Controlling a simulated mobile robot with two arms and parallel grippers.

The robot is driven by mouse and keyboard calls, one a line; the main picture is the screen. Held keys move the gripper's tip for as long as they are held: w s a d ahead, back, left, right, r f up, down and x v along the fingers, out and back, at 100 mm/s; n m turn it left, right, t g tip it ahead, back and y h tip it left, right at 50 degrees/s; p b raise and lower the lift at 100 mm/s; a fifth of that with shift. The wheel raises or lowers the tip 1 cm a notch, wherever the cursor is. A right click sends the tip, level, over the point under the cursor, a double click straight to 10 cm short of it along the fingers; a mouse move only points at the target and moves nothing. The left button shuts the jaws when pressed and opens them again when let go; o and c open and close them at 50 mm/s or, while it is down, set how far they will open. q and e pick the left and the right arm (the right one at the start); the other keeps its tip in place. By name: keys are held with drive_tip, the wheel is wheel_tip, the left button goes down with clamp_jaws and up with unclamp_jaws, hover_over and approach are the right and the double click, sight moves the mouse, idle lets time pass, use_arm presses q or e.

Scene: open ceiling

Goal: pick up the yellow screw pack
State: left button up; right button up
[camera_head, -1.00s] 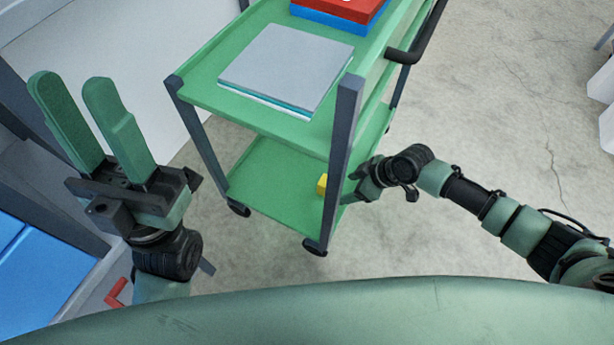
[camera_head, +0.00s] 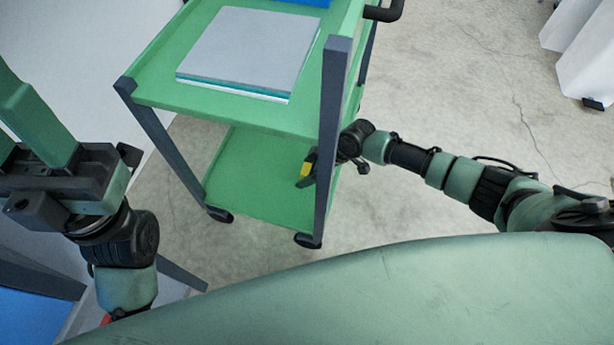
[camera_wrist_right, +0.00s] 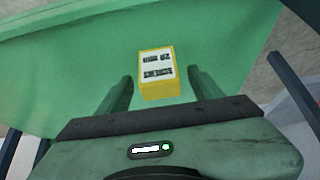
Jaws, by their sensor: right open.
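The yellow screw pack (camera_wrist_right: 157,74) sits on the green lower shelf of the cart, its white label with black print facing up. In the right wrist view my right gripper (camera_wrist_right: 161,82) is open, with one finger on each side of the pack's near end. I cannot tell whether the fingers touch it. In the head view the pack (camera_head: 305,172) shows as a small yellow patch, partly hidden by my right gripper (camera_head: 308,181) behind the cart's front right post. My left gripper (camera_head: 22,118) is at the left, its fingers apart and empty, partly cut off by the frame.
The green cart's lower shelf (camera_head: 250,185) lies under its upper shelf (camera_head: 160,92), which carries grey flat panels (camera_head: 250,48). A dark corner post (camera_head: 332,130) stands close to my right arm. Bare concrete floor (camera_head: 450,60) lies to the right.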

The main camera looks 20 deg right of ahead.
clamp_jaws()
